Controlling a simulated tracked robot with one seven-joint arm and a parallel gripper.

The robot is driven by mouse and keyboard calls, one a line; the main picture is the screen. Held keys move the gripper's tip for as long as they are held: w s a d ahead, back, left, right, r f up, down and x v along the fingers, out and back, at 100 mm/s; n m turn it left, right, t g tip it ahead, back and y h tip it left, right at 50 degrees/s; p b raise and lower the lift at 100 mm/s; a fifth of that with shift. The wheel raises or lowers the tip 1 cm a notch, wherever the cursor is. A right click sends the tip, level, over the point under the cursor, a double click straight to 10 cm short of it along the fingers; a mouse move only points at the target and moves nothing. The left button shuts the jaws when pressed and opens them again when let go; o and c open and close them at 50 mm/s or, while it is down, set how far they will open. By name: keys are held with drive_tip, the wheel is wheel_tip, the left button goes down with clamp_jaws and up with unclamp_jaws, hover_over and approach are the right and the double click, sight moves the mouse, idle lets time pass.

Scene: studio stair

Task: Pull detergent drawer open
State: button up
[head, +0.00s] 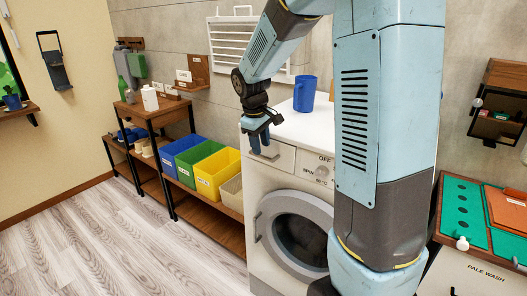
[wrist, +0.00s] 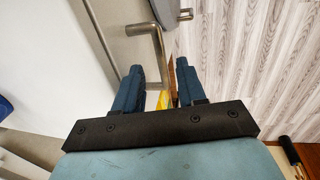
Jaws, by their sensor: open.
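The white washing machine (head: 262,186) stands in the middle of the head view. Its detergent drawer (head: 284,157) is at the upper left of the front and looks shut. The drawer has a metal bar handle, seen in the wrist view (wrist: 158,52). My gripper (head: 260,150) is at the drawer front, pointing down. In the wrist view its two blue fingers (wrist: 161,85) are apart with nothing held between them.
A blue mug (head: 304,94) stands on the washer top. The round door (head: 296,232) is below the drawer. Blue, green and yellow bins (head: 215,172) sit on a shelf at left. A counter with green and orange panels (head: 462,205) is at right. The wooden floor (head: 95,235) at front left is clear.

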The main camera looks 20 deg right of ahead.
sight(262, 156)
drive_tip(key=shift+w+d+f, duration=0.1)
drive_tip(key=shift+d+f, duration=0.05)
drive_tip(key=shift+f, duration=0.7)
drive_tip(key=shift+w+d+f, duration=0.1)
drive_tip(key=shift+d+f, duration=0.05)
drive_tip(key=shift+f, duration=0.65)
drive_tip(key=shift+c, duration=0.2)
clamp_jaws()
